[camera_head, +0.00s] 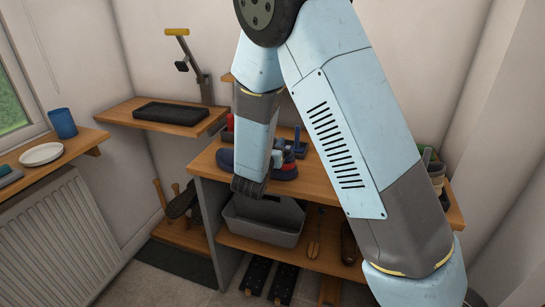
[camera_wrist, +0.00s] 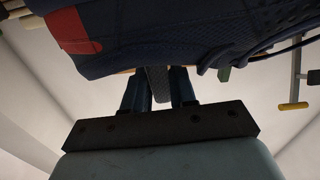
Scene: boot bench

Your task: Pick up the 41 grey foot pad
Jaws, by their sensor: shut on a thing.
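My gripper (camera_wrist: 159,78) shows in the wrist view with its two dark fingers closed around a narrow grey piece (camera_wrist: 157,86), which looks like the grey foot pad seen on edge. No size mark can be read on it. A dark blue shoe with a red patch (camera_wrist: 130,40) lies right beyond the fingertips and hides the far end of the pad; whether the pad is inside the shoe I cannot tell. In the head view the shoe (camera_head: 286,172) sits on the wooden bench top, and my arm hides much of the gripper area.
A grey bin (camera_head: 262,233) stands on the shelf below the bench top. A blue cup (camera_head: 62,123) and white dish (camera_head: 41,154) stand by the window. Small items sit behind the shoe.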

